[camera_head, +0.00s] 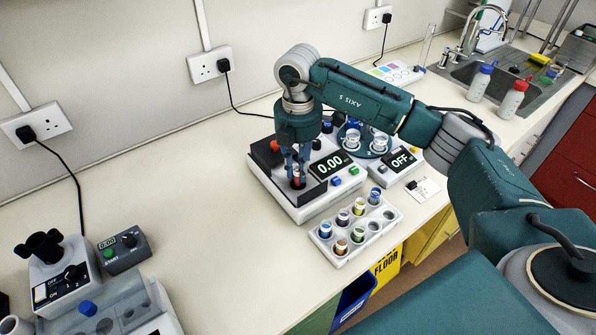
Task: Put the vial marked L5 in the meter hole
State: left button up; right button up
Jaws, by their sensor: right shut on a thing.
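The meter (316,196) is a white and dark box on the bench with a display reading 0.00. My right gripper (298,172) points down over the left part of the meter, at its hole. It is shut on a small vial (298,180) that shows some red between the fingers. The vial looks upright at the hole, but I cannot tell how deep it sits. Its marking is hidden or too small to read. My left gripper is not in view.
A white rack (345,262) with several capped vials and some empty holes stands just in front of the meter. A device reading OFF (401,160) is to the right. A timer (124,251) and other equipment stand at lower left. The bench between is clear.

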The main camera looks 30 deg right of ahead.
aim_at(298, 177)
notch_tip(298, 177, down, 2)
jog(key=shift+f, duration=0.1)
jog(key=shift+f, duration=0.15)
jog(key=shift+f, duration=0.25)
jog(key=o, duration=0.9)
jog(key=shift+r, duration=0.1)
